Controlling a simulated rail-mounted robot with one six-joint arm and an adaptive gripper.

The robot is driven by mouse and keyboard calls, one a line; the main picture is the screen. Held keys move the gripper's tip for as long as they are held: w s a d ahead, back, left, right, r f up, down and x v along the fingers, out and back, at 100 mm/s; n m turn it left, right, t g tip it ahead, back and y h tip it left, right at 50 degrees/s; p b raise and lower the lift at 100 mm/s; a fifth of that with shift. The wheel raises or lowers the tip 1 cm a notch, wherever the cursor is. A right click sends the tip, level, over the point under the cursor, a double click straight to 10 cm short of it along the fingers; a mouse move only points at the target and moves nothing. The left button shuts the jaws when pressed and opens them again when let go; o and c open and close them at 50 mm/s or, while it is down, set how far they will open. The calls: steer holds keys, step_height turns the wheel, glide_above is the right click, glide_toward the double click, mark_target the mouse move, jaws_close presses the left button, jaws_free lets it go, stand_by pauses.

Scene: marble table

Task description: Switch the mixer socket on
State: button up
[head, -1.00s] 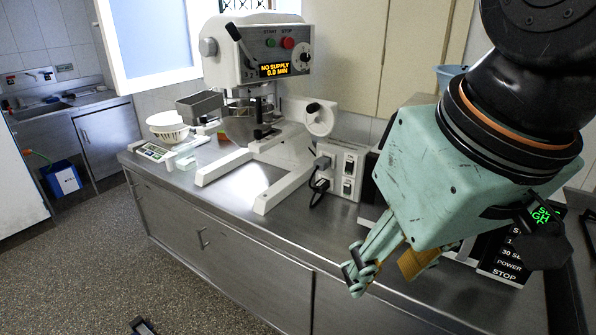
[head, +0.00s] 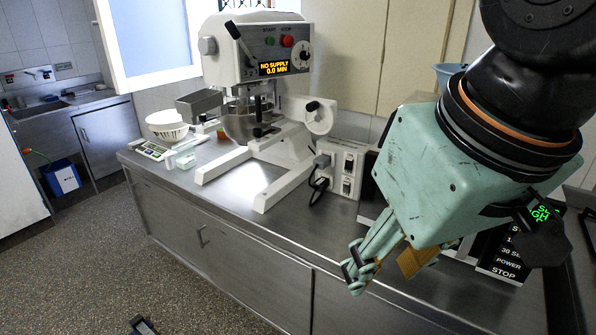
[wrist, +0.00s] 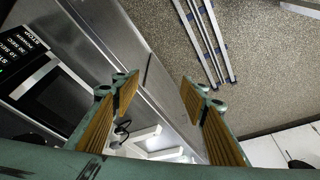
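The white socket box (head: 341,166) stands on the counter right of the mixer in the head view. It has two dark rocker switches, one above the other; their positions are too small to tell. A grey plug (head: 322,161) sits in its left side, and a dark cable hangs below it. The mixer (head: 245,50) shows "NO SUPPLY 0.0 MIN" on its display (head: 274,69). My gripper (head: 360,270) is in front of and lower right of the box in the head view, apart from it. In the wrist view its fingers (wrist: 160,93) are spread, with nothing between them.
A black appliance (head: 505,255) with a button panel stands on the right, behind my wrist. A white basket (head: 167,126) and a small scale (head: 152,151) are on the left of the steel counter (head: 290,232). The counter in front of the socket box looks clear.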

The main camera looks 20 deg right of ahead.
steer(key=shift+c, duration=0.7)
jaws_close()
stand_by(1.0)
